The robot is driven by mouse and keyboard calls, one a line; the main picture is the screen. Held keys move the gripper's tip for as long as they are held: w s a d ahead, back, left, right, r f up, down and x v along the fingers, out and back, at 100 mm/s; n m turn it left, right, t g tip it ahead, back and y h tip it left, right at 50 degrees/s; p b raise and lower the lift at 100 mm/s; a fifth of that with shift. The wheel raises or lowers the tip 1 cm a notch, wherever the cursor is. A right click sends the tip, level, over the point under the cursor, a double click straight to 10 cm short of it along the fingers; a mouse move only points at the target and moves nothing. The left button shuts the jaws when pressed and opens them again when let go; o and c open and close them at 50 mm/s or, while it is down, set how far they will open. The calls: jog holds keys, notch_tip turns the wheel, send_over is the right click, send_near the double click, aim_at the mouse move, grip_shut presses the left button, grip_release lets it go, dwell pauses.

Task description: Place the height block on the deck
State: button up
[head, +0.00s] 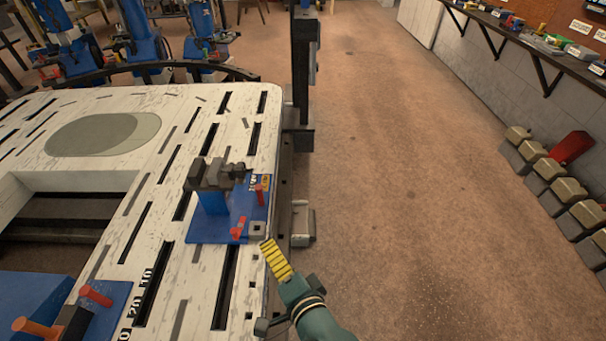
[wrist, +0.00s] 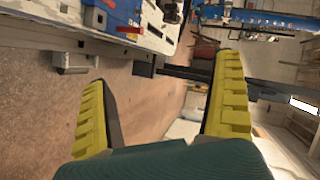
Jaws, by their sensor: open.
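The white slotted deck (head: 200,120) of the bench fills the left of the head view. A blue fixture (head: 205,230) with a dark grey clamp head (head: 212,175) and red handles stands near its right edge. A small grey square block (head: 257,230) sits at the fixture's front right corner; I cannot tell whether it is the height block. My gripper (head: 270,250) is by the deck's right edge, close to that block. In the wrist view its yellow fingers (wrist: 160,100) are spread apart with nothing between them.
A grey bracket (head: 302,222) juts from the bench side, and a dark post (head: 302,75) rises behind it. Another blue fixture (head: 105,300) is at the front left. The floor between is clear.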

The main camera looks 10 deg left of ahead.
jog(key=w+d+r+n+t+h, duration=0.1)
jog(key=d+r+n+t+h, duration=0.2)
jog(key=r, duration=0.6)
jog(key=d+r+n+t, duration=0.1)
jog(key=d+r+t, duration=0.1)
jog(key=d+r, duration=0.5)
jog(key=s+d+r+n+t+h, duration=0.2)
jog(key=s+d+r+t+h, duration=0.15)
jog(key=r, duration=0.65)
jog(key=s+d+r+n+t+h, duration=0.1)
jog(key=s+d+r+t+h, duration=0.25)
jog(key=r, duration=0.65)
notch_tip(320, 180, up, 56)
jog(key=g+p, duration=0.1)
jog(key=p, duration=5.5)
jog(key=shift+s+f+y, duration=0.2)
jog(key=shift+s+y, duration=0.15)
jog(key=shift+y, duration=0.05)
